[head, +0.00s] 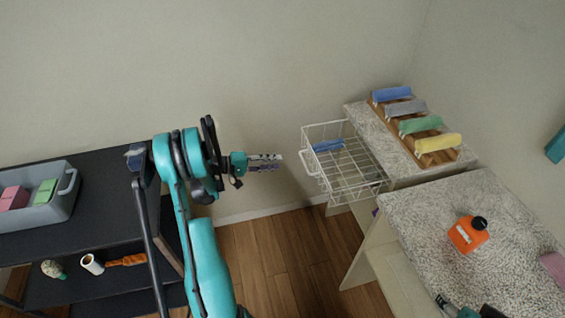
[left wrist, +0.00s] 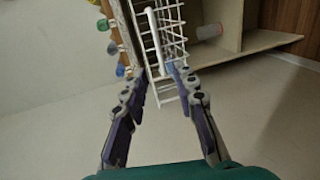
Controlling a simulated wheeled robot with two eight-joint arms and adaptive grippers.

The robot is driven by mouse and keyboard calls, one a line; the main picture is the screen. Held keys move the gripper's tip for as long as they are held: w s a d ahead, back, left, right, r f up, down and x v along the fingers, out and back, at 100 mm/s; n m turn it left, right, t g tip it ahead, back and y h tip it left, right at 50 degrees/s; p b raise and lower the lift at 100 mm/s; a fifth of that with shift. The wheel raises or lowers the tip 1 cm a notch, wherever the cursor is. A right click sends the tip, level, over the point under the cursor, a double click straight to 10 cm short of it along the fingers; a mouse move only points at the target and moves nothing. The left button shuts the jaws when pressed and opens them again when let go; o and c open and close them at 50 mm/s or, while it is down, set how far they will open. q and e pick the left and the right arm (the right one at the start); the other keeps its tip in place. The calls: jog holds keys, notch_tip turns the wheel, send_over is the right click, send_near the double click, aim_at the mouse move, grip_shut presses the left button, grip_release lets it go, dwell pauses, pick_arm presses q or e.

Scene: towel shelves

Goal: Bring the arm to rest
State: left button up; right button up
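My left arm rises in the middle of the head view, and its gripper (head: 265,162) points right, short of the white wire basket (head: 345,190). In the left wrist view my left gripper (left wrist: 163,85) has its two fingers spread apart with nothing held between them. The wire basket (left wrist: 172,25) shows beyond the fingertips. A rolled blue towel (head: 328,146) lies in the basket. A small part of my right gripper (head: 470,310) shows at the bottom edge of the head view; its fingers cannot be made out.
A wooden rack (head: 436,160) with several rolled towels stands on the speckled shelf top. At left, a dark shelf (head: 110,165) holds a grey bin (head: 62,208) with pink and green items. Floor between is clear.

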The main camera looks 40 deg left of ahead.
dwell(0.6)
pick_arm(q)
jog(key=d+r+m+g+y, duration=0.1)
jog(key=d+r+g+y, duration=0.1)
jog(key=d+r, duration=0.5)
jog(key=d+r+m+g+y, duration=0.1)
jog(key=d+r+m+g, duration=0.15)
jog(key=d, duration=0.85)
jog(key=s+d+r+m+y, duration=0.1)
jog(key=s+d+m+y, duration=0.2)
jog(key=s, duration=0.6)
jog(key=s+d+r+m+y, duration=0.2)
jog(key=s+d+m+y, duration=0.1)
jog(key=s+d, duration=0.5)
jog(key=shift+s+m+y, duration=0.3)
jog(key=shift+s+m, duration=0.15)
jog(key=shift+s, duration=0.1)
